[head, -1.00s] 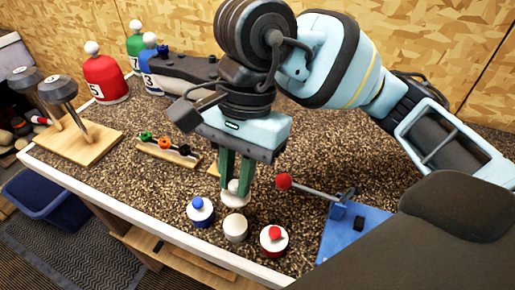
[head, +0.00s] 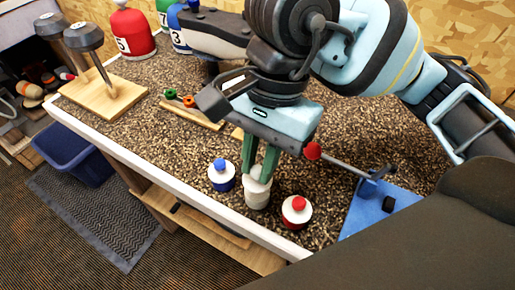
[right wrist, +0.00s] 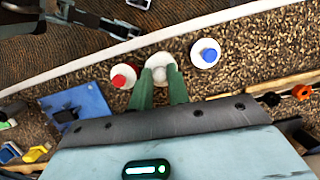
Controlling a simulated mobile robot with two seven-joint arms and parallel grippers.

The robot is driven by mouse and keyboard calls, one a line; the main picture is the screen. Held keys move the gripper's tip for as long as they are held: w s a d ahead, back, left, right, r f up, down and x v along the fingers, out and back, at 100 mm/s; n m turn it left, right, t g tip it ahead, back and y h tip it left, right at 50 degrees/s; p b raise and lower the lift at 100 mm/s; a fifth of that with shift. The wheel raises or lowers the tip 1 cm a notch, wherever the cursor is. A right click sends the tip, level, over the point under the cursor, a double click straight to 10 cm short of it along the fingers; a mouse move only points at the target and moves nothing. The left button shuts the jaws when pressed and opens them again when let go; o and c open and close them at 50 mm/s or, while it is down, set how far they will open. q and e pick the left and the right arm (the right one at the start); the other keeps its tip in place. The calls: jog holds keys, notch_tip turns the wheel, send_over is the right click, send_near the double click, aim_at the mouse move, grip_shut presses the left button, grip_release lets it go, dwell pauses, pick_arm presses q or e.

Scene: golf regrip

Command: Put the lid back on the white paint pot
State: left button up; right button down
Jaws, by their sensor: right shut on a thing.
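The white paint pot (head: 257,200) stands between a blue-knobbed pot and a red-knobbed pot near the table's front edge. My right gripper (head: 257,172) points down over it, its green fingers shut on the knob of the white lid (head: 259,184). The lid is at the pot's top and looks lined up with it; I cannot tell whether it is fully seated. In the right wrist view the white lid (right wrist: 160,64) shows between the fingertips and hides the pot beneath.
The blue pot (head: 222,182) is close on the left and the red pot (head: 296,217) close on the right. A blue plate (head: 365,210) with a red-knobbed lever (head: 313,151) lies farther right. A wooden rack (head: 195,112) and mallet stand (head: 110,95) are to the left.

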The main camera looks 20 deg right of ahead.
jog(key=shift+f+b, duration=0.5)
jog(key=shift+f, duration=0.7)
jog(key=shift+f+b, duration=0.15)
jog(key=shift+b, duration=0.15)
dwell(0.7)
jog(key=shift+f+b, duration=0.2)
jog(key=shift+b, duration=0.45)
dwell(0.8)
dwell(0.3)
jog(key=c, duration=0.8)
grip_release()
jog(key=shift+o, duration=0.2)
jog(key=shift+r, duration=0.15)
